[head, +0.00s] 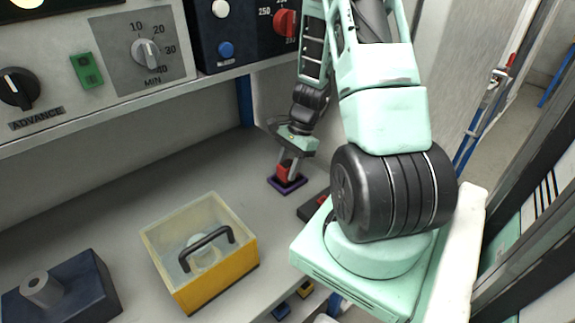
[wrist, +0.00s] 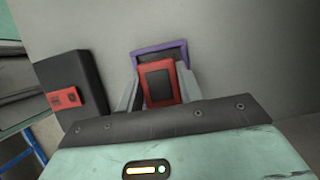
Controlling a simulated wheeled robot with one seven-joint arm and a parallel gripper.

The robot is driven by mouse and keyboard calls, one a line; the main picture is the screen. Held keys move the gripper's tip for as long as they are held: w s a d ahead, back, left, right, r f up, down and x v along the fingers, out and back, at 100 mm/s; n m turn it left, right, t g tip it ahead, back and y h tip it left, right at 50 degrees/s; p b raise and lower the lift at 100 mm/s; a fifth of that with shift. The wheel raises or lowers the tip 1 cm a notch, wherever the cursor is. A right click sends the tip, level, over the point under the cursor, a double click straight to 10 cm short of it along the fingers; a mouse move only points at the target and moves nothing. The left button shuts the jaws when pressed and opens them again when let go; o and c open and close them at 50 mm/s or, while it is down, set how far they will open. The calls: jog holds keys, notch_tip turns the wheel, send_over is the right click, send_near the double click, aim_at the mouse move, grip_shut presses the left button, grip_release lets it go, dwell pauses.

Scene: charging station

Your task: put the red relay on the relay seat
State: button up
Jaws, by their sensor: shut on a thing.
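The red relay (wrist: 159,85) is a small red block with a dark top panel, held between the two fingers of my gripper (wrist: 158,90). In the head view the red relay (head: 284,172) is in my gripper (head: 291,170), pointing down at the purple-rimmed seat (head: 287,186). The purple-rimmed seat also shows in the wrist view (wrist: 159,50), just beyond the relay, with a dark inside. The relay is over or at the seat; I cannot tell whether it touches it. The gripper fingers hide the relay's sides.
A black block with a red part (wrist: 73,97) lies close beside the seat; it also shows in the head view (head: 313,205). A yellow box with a clear cover and black handle (head: 200,252) and a dark blue block (head: 66,290) stand at left. Control panels (head: 110,60) overhang the back.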

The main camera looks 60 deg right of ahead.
aim_at(288, 165)
jog(key=shift+f, duration=0.4)
jog(key=o, duration=1.1)
jog(key=shift+r, duration=0.1)
notch_tip(288, 165, up, 10)
jog(key=shift+f, duration=0.1)
